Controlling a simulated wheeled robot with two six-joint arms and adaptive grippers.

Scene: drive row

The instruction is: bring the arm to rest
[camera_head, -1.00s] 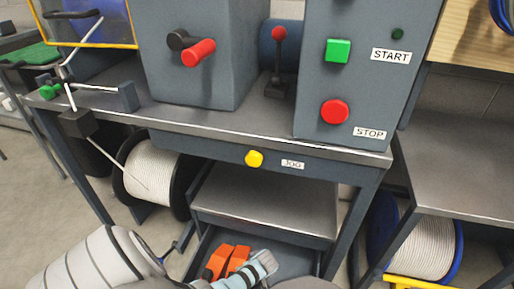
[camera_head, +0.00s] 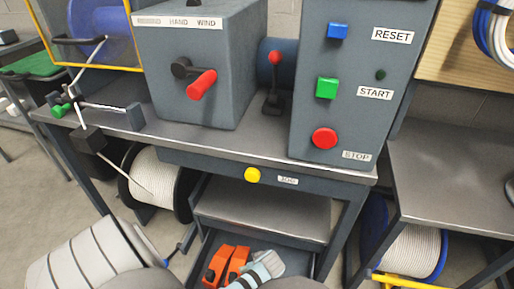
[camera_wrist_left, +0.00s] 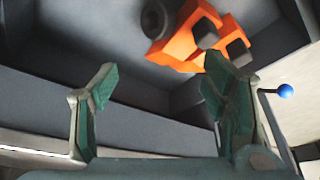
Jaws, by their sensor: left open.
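My left arm (camera_head: 85,262) comes in at the lower left of the head view. My left gripper (camera_head: 265,266) shows at the bottom edge, over the open drawer (camera_head: 297,262) and close to the orange tools (camera_head: 222,265). The left wrist view shows the gripper (camera_wrist_left: 160,85) open, with nothing between its two teal-padded fingers. The orange tools (camera_wrist_left: 195,40) lie beyond the fingers in that view, apart from them as far as I can tell. My right gripper is not in view.
The bench (camera_head: 230,140) carries a hand-wind box (camera_head: 195,65) with a red handle and a control panel (camera_head: 350,110) with several buttons. A white-wound spool (camera_head: 155,180) stands below left, another (camera_head: 415,250) at right. A blue knob (camera_head: 180,247) sticks out beside the drawer.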

